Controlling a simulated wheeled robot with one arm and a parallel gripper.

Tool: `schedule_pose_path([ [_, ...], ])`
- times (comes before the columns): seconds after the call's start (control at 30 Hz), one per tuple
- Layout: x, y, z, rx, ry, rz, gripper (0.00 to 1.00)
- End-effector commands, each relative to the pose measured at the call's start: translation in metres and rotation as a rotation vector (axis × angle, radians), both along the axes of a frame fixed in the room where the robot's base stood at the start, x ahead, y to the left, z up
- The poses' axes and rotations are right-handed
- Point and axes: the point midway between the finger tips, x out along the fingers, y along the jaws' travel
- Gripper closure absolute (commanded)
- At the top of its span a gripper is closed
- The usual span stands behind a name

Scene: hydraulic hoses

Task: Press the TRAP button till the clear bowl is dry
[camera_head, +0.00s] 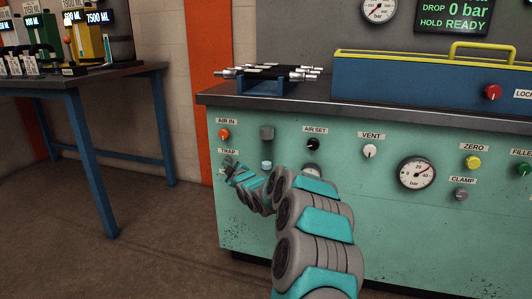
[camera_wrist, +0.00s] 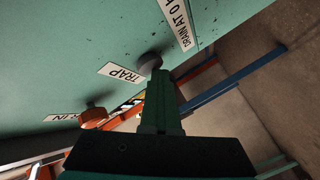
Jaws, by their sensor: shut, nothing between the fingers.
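The TRAP label (camera_head: 228,151) is at the left end of the green panel. In the wrist view, the grey round TRAP button (camera_wrist: 150,61) sits beside its label. My gripper (camera_wrist: 157,76) is shut, with its fingertips at the button and overlapping its edge; I cannot tell whether it is pressed in. In the head view my gripper (camera_head: 230,166) is just below the TRAP label, and the button is hard to make out there. The clear bowl (camera_head: 266,165) hangs under a grey cap to the right, with a pale blue patch low in it; its level is too small to read.
An orange AIR IN knob (camera_head: 224,134) is just above TRAP. AIR SET (camera_head: 312,143) and VENT (camera_head: 370,151) knobs and a gauge (camera_head: 417,173) are to the right. A blue-legged table (camera_head: 95,82) with several containers stands at left, with open floor before it.

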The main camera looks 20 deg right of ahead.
Motion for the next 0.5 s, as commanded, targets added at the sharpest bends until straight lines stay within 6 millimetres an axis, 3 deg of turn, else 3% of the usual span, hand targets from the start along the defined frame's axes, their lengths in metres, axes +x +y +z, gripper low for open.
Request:
schedule_pose_path([
  [0.03, -0.0006, -0.0106, 0.0011, 0.007, -0.006, -0.017, 1.00],
  [0.5, -0.0054, -0.0080, -0.0012, 0.007, -0.004, -0.016, 1.00],
])
